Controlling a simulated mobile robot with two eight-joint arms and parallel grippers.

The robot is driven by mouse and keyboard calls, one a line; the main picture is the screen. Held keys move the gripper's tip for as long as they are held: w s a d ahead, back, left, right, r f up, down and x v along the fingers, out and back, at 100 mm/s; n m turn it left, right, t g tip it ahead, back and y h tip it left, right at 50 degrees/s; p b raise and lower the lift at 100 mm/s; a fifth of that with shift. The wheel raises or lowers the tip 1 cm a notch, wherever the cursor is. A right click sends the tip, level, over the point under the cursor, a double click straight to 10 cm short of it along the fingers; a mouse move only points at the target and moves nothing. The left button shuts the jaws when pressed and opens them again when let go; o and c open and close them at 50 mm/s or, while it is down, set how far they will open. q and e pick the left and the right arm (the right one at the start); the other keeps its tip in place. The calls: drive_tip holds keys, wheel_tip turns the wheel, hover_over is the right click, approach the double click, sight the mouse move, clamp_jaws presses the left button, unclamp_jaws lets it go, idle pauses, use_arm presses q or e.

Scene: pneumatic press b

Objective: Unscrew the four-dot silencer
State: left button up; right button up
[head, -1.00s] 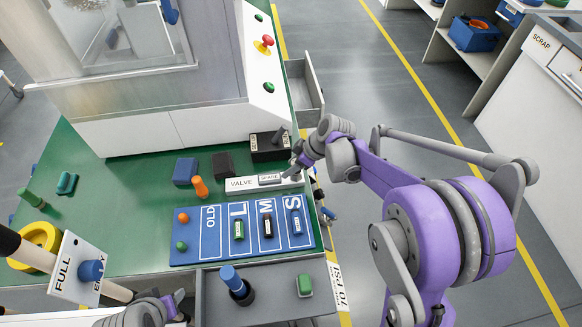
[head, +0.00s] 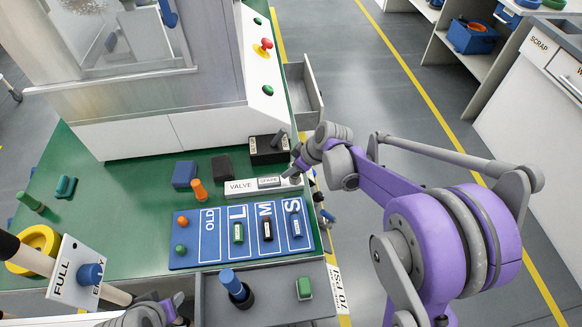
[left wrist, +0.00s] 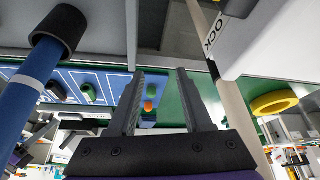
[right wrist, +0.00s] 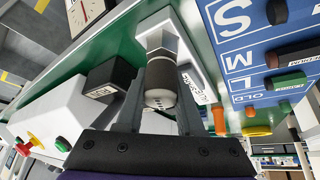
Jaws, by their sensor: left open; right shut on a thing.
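In the head view my right gripper (head: 297,172) is at the right end of the block labelled VALVE and SPARE (head: 240,188), and hides the silencer there. My left gripper (left wrist: 160,78) is open and empty; in the head view it (head: 176,302) shows at the bottom edge.
A blue mat (head: 185,258) marked OLD, L, M, S holds several small coloured parts. A black box (head: 268,152), an orange peg (head: 199,190) and a blue block (head: 184,175) stand near the valve block. A grey tray (head: 275,312) with a blue-handled part (head: 232,282) lies in front.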

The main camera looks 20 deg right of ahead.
drive_tip(key=n+g, duration=0.1)
drive_tip(key=n, duration=0.1)
drive_tip(key=n+g+y, duration=0.1)
drive_tip(key=n, duration=0.1)
drive_tip(key=n+y, duration=0.1)
drive_tip(key=n, duration=0.1)
drive_tip(key=shift+s+a+g, duration=0.2)
drive_tip(key=shift+s+g, duration=0.05)
drive_tip(key=shift+g, duration=0.15)
drive_tip(key=n+g, duration=0.1)
drive_tip(key=n, duration=0.1)
drive_tip(key=n+g, duration=0.1)
drive_tip(key=n, duration=0.1)
drive_tip(key=shift+s+n, duration=0.3)
drive_tip(key=shift+s, duration=0.05)
drive_tip(key=o, duration=0.8)
drive_tip(key=shift+c, duration=0.2)
